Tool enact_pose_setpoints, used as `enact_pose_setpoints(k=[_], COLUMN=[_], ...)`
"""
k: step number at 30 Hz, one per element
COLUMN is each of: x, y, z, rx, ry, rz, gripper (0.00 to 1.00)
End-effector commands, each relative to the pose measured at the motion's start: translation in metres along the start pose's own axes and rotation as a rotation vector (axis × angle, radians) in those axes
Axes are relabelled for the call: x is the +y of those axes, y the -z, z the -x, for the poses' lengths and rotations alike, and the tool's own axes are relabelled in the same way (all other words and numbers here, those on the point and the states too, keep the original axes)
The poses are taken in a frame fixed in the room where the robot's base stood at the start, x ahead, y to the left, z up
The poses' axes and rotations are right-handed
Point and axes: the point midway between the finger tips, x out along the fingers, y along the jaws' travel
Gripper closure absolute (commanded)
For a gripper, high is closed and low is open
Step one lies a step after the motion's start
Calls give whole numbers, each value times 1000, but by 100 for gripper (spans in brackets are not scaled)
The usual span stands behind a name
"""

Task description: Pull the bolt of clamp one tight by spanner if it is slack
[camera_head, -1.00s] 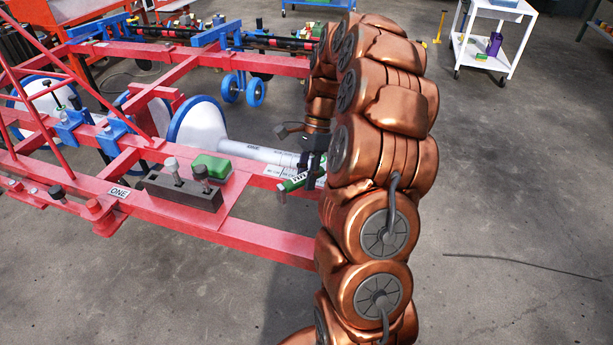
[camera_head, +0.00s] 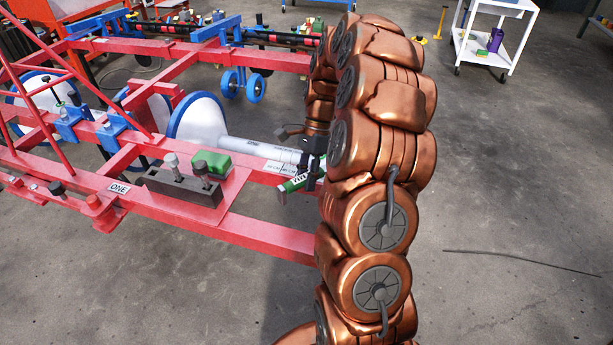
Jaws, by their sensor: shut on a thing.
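A plate marked ONE (camera_head: 119,188) sits on the near red rail. Beside it to the left is a red clamp (camera_head: 100,207) with a bolt-like head on top. A dark-headed bolt (camera_head: 57,188) stands further left on the rail. Whether either is slack cannot be told. My dark gripper (camera_head: 301,152) is right of the frame, partly hidden by my copper arm. It is shut on a green and white labelled tool (camera_head: 299,183), probably the spanner, held slanting near the rails' right ends. The tool's far end is hard to make out. My gripper is well right of the ONE plate.
A white trolley (camera_head: 489,48) stands back right.

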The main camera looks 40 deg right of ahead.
Motion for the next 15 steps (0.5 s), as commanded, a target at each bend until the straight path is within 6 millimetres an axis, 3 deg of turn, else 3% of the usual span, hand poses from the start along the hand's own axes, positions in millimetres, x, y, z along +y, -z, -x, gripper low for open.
enact_pose_setpoints(k=[15], x=[-3], y=[4], z=[-9], rx=[0], ry=[0], rz=[0], gripper=[100])
